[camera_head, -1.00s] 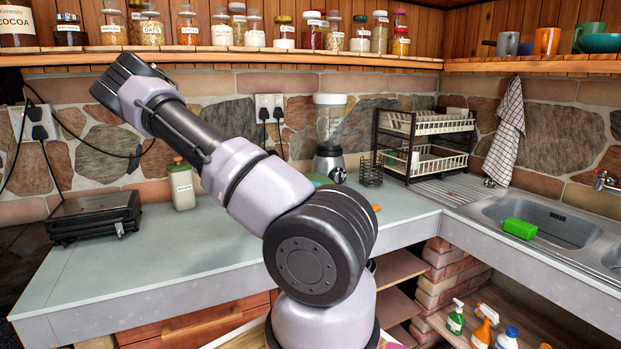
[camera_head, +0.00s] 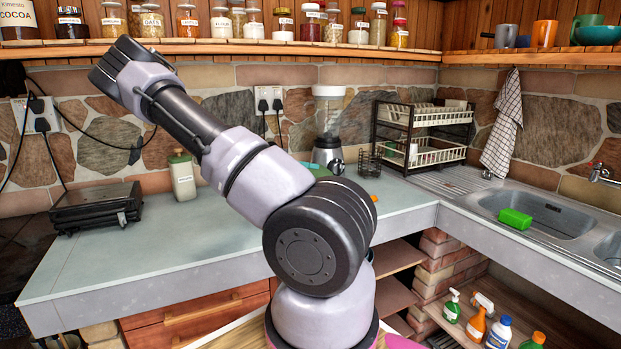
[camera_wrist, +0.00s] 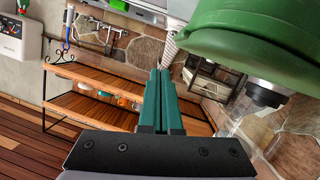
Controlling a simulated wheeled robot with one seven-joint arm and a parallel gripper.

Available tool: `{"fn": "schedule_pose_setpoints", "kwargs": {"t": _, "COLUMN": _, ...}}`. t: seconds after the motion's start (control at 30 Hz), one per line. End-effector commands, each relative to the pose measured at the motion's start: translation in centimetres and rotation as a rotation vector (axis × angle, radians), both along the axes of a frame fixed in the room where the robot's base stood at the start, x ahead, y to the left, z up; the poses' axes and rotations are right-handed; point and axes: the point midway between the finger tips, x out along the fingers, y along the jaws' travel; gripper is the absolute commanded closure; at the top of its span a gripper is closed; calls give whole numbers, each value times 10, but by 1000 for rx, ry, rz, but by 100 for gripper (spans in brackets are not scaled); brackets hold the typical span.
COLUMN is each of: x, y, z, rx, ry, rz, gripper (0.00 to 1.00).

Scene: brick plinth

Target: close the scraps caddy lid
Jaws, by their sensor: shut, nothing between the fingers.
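In the head view a small green patch (camera_head: 316,170) shows behind my arm, mostly hidden. A cream canister (camera_head: 183,178) with a green top stands upright on the counter; its label is too small to read.
The blender (camera_head: 328,130) and dish rack (camera_head: 425,135) stand at the back of the counter. A black appliance (camera_head: 97,206) is at the left. The jar shelf (camera_head: 240,46) runs above. The left-centre counter (camera_head: 150,245) is clear.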

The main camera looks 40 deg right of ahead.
Motion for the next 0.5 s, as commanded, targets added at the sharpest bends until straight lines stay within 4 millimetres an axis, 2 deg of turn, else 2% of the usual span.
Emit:
{"fn": "schedule_pose_setpoints", "kwargs": {"t": 0.03, "x": 6, "y": 6, "z": 6, "rx": 0, "ry": -4, "rz": 5, "gripper": 100}}
{"fn": "schedule_pose_setpoints", "kwargs": {"t": 0.3, "x": 22, "y": 60, "z": 19, "rx": -1, "ry": -2, "rz": 4, "gripper": 100}}
{"fn": "schedule_pose_setpoints", "kwargs": {"t": 0.5, "x": 30, "y": 84, "z": 26, "rx": -1, "ry": -2, "rz": 2, "gripper": 100}}
